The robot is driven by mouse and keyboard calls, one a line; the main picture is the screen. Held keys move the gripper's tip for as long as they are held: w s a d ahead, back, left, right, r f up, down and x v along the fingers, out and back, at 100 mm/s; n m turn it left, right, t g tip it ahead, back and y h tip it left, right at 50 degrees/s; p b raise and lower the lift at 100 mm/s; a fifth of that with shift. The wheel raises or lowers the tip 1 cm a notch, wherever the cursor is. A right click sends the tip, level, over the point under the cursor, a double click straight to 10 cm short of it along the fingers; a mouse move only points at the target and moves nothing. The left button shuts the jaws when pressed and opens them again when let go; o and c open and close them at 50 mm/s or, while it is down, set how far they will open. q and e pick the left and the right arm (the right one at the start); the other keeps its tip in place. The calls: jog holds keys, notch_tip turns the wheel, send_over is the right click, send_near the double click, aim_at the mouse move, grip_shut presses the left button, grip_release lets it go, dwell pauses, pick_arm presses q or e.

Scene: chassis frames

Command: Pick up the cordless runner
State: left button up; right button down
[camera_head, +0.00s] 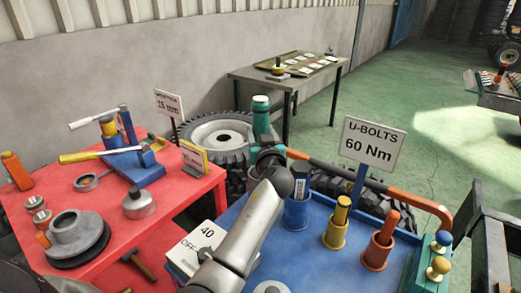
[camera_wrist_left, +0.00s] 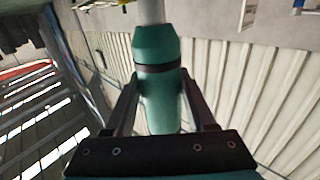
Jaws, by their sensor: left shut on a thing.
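The cordless runner (camera_head: 261,118) is a teal tool with a dark band, upright above the back left corner of the blue table top. My left gripper (camera_head: 268,153) is shut on it. In the left wrist view the runner (camera_wrist_left: 158,90) stands between the two dark fingers (camera_wrist_left: 160,105), with a pale rod beyond its far end. My arm hides the runner's lower part in the head view, so I cannot tell whether it touches anything below. My right gripper is not in view.
The blue table (camera_head: 310,255) bears a blue cup (camera_head: 297,212), a yellow cup (camera_head: 336,232), a red cup (camera_head: 376,250) and a "U-BOLTS 60 Nm" sign (camera_head: 372,143). A red table (camera_head: 100,250) with parts stands left. A tyre (camera_head: 220,135) lies behind.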

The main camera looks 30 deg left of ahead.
pick_arm(q)
grip_shut()
jog(key=shift+w+r, duration=0.1)
jog(key=shift+r, duration=0.15)
